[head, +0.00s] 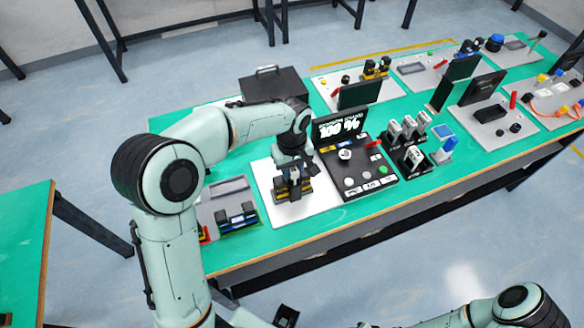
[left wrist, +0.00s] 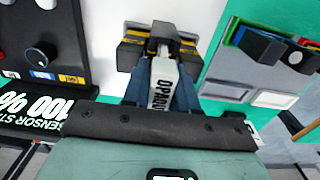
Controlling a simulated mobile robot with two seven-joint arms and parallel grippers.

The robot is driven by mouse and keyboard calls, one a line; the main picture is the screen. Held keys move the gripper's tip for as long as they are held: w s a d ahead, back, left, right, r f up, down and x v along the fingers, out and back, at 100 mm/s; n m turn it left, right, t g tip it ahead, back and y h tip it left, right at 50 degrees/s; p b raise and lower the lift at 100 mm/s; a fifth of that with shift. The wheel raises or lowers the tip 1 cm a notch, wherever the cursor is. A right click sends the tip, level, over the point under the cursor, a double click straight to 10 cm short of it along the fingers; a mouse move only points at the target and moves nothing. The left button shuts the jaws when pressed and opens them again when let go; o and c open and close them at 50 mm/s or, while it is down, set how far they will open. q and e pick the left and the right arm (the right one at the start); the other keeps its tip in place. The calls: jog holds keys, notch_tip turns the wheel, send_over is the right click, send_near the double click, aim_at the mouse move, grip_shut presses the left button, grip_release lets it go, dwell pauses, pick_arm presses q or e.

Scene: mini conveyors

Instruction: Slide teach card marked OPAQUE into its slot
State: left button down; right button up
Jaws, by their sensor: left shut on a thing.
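My left gripper (head: 292,180) is shut on a white card marked OPAQUE (left wrist: 162,88), whose lettering shows between the fingers in the left wrist view. The card's far end reaches to a black and yellow two-block fork device (left wrist: 132,52), and a pale part shows between the blocks. I cannot tell how deep the card sits there. In the head view the device (head: 305,190) stands on a white plate (head: 284,210), mostly hidden by the gripper. Several white cards (head: 408,128) stand in black holders to the right.
A black panel with a lit screen (head: 338,126) and knobs stands close right of the gripper. A grey tray board (head: 228,192) with blue and black parts lies to the left. A black box (head: 273,84) stands behind. The table's front edge (head: 300,245) is near.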

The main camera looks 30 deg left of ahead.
pick_arm(q)
jog(key=c, duration=0.8)
grip_release()
notch_tip(320, 180, up, 13)
jog(key=p, duration=0.1)
jog(key=shift+r+p, duration=0.2)
jog(key=shift+p, duration=0.2)
pick_arm(e)
jog(key=shift+w+r, duration=0.35)
jog(key=shift+r, duration=0.2)
jog(key=shift+w+r, duration=0.35)
jog(key=shift+r, duration=0.2)
jog(key=shift+s, duration=0.1)
